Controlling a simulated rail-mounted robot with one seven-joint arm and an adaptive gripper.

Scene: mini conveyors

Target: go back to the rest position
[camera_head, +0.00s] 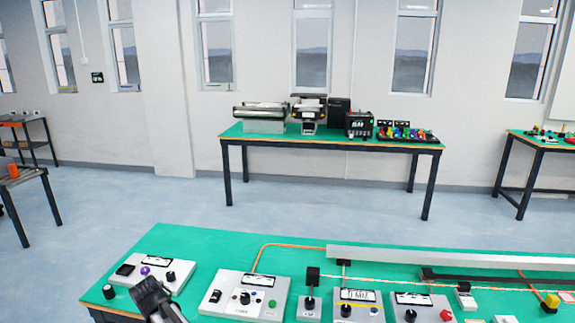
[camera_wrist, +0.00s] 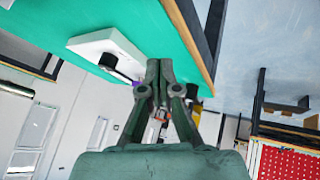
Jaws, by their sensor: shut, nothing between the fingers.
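My gripper (camera_head: 148,291) shows at the lower left of the head view, in front of the leftmost control box (camera_head: 178,265) at the near table's left end. In the wrist view my gripper (camera_wrist: 159,64) has its two fingers together with nothing between them. The white control box (camera_wrist: 108,40) lies beside the fingertips in that view, on the green tabletop (camera_wrist: 150,15). I cannot tell how far the fingers are above the table or whether they touch anything.
The near green table (camera_head: 215,244) carries several control boxes, cables and a long pale rail (camera_head: 430,258). A second table (camera_head: 285,139) with machines stands by the far wall. Other tables stand at the left (camera_head: 22,183) and right (camera_head: 540,140). The blue floor between is clear.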

